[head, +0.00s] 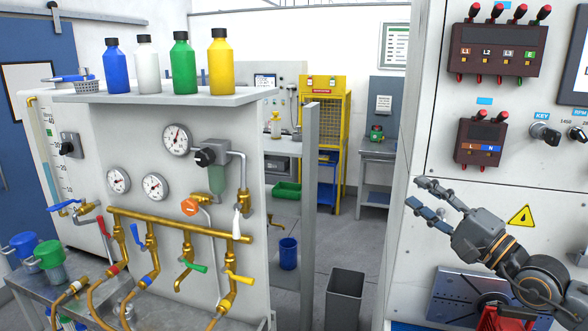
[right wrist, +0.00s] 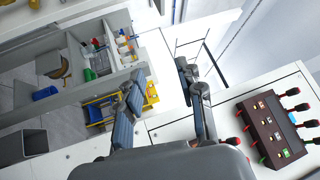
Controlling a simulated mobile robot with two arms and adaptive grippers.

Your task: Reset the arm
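My right arm reaches in from the lower right of the head view. Its dark gripper (head: 420,194) points left and slightly up in front of the white control panel (head: 423,150). The two fingers are spread with a gap between them. The right wrist view shows the same open gripper (right wrist: 161,68) with nothing between its blue-grey pads. My left arm and left gripper are not in view.
The panel holds a terminal block (head: 497,48), a smaller block (head: 481,141) and a key switch (head: 545,133). On the left are brass pipes (head: 180,225) with valves and a shelf (head: 165,96) of bottles. A grey bin (head: 345,295) stands on the floor between.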

